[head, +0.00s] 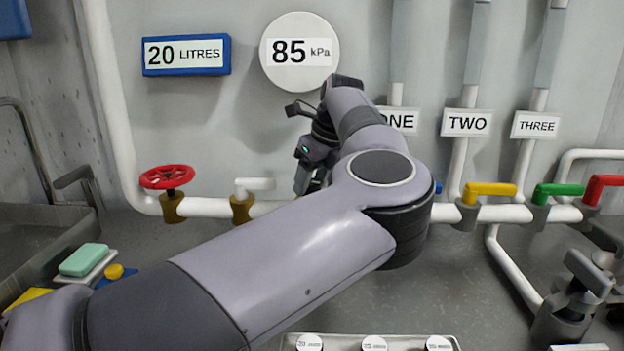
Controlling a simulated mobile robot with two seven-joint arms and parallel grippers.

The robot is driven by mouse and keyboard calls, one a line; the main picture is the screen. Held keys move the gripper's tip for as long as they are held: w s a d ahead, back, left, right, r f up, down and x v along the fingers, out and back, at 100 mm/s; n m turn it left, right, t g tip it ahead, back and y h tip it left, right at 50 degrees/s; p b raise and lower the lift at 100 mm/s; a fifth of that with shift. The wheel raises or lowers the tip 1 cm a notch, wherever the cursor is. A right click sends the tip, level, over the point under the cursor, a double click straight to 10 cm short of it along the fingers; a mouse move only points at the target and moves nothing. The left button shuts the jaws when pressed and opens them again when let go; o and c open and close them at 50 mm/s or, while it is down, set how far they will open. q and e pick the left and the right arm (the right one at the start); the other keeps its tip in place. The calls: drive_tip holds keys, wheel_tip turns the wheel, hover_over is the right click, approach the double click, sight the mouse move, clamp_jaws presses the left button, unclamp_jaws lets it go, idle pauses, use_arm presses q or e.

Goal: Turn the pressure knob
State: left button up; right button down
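A round white gauge (299,53) reading 85 kPa is on the wall at the top middle. No knob marked as pressure shows; the pipe below the gauge is partly hidden by my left arm. A red handwheel (167,178) sits on a brass valve at the left end of the pipe. My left gripper (308,180) is beyond my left forearm, in front of the pipe, to the right of a white-handled brass valve (242,204). Its fingertips are mostly hidden, so I cannot tell whether it is open or touching anything. My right gripper is not in view.
A blue display (186,55) reads 20 LITRES. Yellow (489,190), green (559,190) and red (604,188) lever handles line the pipe at right. A dark fitting (566,312) stands at lower right. A green sponge (84,260) lies at left.

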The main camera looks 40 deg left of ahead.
use_arm(q)
drive_tip(key=shift+f+m+t+b, duration=0.15)
drive_tip(key=shift+m+t+b, duration=0.15)
drive_tip(key=shift+m+b, duration=0.7)
drive_tip(key=o, duration=1)
drive_tip(key=shift+r, duration=0.2)
